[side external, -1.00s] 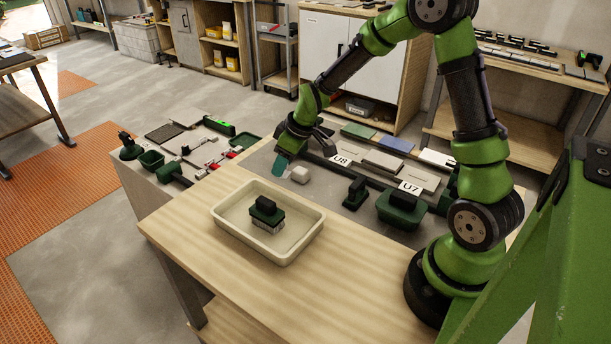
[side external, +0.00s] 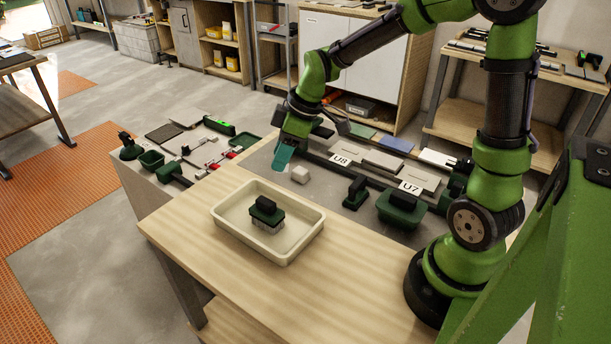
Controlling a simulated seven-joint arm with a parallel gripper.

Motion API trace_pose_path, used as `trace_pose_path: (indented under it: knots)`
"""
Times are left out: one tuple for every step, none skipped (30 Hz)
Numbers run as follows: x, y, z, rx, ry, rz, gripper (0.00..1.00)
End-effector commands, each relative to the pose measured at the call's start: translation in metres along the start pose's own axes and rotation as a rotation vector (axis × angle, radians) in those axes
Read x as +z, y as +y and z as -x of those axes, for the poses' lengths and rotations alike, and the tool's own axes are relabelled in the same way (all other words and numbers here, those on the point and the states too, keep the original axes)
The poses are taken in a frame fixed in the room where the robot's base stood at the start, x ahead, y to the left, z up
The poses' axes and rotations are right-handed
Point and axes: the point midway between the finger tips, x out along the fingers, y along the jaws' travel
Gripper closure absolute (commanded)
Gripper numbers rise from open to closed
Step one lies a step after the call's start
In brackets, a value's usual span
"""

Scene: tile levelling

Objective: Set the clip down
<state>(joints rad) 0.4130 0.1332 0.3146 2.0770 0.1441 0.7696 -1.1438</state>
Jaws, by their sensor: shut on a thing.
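My gripper (side external: 287,153) points downward over the far part of the grey work surface, left of the U8 label. It is shut. A flat teal piece (side external: 284,160) shows at its lower end, but I cannot tell whether this is the clip or part of the jaws. The held clip is too small to make out clearly. A small pale block (side external: 300,175) sits on the grey surface just below and right of the gripper, apart from it. Small red and white pieces (side external: 212,161) lie on the bench to the left.
A cream tray (side external: 226,230) holds a green-handled tool (side external: 266,211) on the wooden table. Tiles (side external: 383,162) lie behind labels U8 (side external: 341,160) and U7 (side external: 410,188).

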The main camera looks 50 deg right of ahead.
Motion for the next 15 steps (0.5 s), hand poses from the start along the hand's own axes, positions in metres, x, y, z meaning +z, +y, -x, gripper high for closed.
trace_pose_path:
  knots:
    - [-0.002, -0.016, -0.001, -0.032, 0.0, 0.076, 0.88]
    - [-0.003, -0.026, -0.001, -0.053, -0.001, 0.125, 0.88]
    - [-0.005, -0.04, -0.002, -0.084, 0.0, 0.201, 0.88]
    - [-0.005, -0.052, -0.002, -0.11, 0.0, 0.263, 0.88]
    - [-0.005, -0.065, -0.002, -0.137, -0.001, 0.327, 0.88]
    - [-0.005, -0.083, -0.002, -0.175, -0.001, 0.42, 0.88]
    - [-0.005, -0.096, -0.001, -0.205, -0.001, 0.49, 0.88]
    - [-0.004, -0.109, -0.001, -0.234, -0.001, 0.56, 0.88]
    - [-0.002, -0.125, 0.0, -0.271, -0.001, 0.649, 0.88]
    - [0.0, -0.136, 0.001, -0.296, -0.001, 0.71, 0.88]
    - [0.002, -0.147, 0.002, -0.321, -0.001, 0.771, 0.88]
    - [0.005, -0.159, 0.003, -0.351, -0.002, 0.843, 0.88]
    - [0.007, -0.168, 0.003, -0.37, -0.002, 0.892, 0.88]
    - [0.009, -0.175, 0.004, -0.39, -0.002, 0.938, 0.88]
    - [0.011, -0.185, 0.005, -0.412, -0.002, 0.994, 0.88]
